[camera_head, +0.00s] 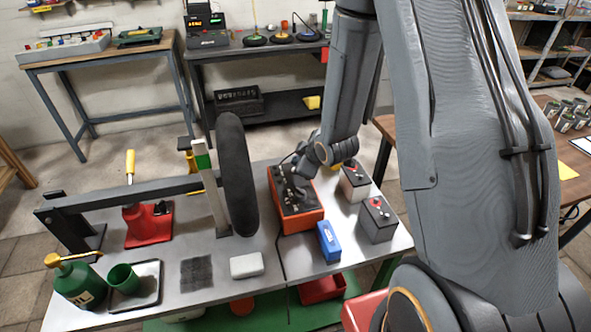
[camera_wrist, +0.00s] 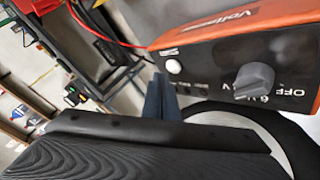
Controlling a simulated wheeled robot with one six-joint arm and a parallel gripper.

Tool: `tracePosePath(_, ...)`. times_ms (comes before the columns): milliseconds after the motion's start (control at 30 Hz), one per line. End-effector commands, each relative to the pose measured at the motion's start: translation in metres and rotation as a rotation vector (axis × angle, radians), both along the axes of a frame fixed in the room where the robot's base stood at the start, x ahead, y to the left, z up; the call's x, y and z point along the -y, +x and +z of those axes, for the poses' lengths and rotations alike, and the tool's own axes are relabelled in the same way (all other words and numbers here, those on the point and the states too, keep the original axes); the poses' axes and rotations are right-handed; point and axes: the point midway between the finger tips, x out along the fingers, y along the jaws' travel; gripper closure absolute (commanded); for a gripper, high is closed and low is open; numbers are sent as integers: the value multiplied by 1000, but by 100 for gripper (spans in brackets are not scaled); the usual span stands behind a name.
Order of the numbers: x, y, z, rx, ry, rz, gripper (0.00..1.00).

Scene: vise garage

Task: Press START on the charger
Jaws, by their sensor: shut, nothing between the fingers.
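The charger (camera_head: 298,218) is an orange-red box with a dark top on the workbench, right of the black tire. In the wrist view its dark control panel (camera_wrist: 212,68) shows below the orange casing (camera_wrist: 225,25). A round white button (camera_wrist: 173,66) sits at the panel's left with a small, blurred label above it. A grey knob (camera_wrist: 254,80) with OFF and 6 V marks is to its right. My gripper (camera_wrist: 160,92) is shut and empty, its tips just below the white button in the picture. I cannot tell whether they touch the panel.
The tire (camera_head: 238,175) stands upright close to the charger's left. Two grey batteries, one nearer (camera_head: 378,219) and one behind (camera_head: 355,181), stand to the right. A blue box (camera_head: 328,241) is in front. A red cable (camera_wrist: 100,25) runs left of the charger in the wrist view.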

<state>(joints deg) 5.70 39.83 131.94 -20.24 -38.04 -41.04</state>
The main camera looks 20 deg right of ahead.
Motion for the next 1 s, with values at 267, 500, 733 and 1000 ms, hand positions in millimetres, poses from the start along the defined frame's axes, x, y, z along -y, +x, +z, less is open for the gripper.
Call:
tracePosePath(267,0,0,0,0,0,0,100)
tracePosePath(500,0,0,-5,0,0,0,100)
tracePosePath(733,0,0,-9,0,0,0,100)
tracePosePath(1000,0,0,-9,0,0,0,100)
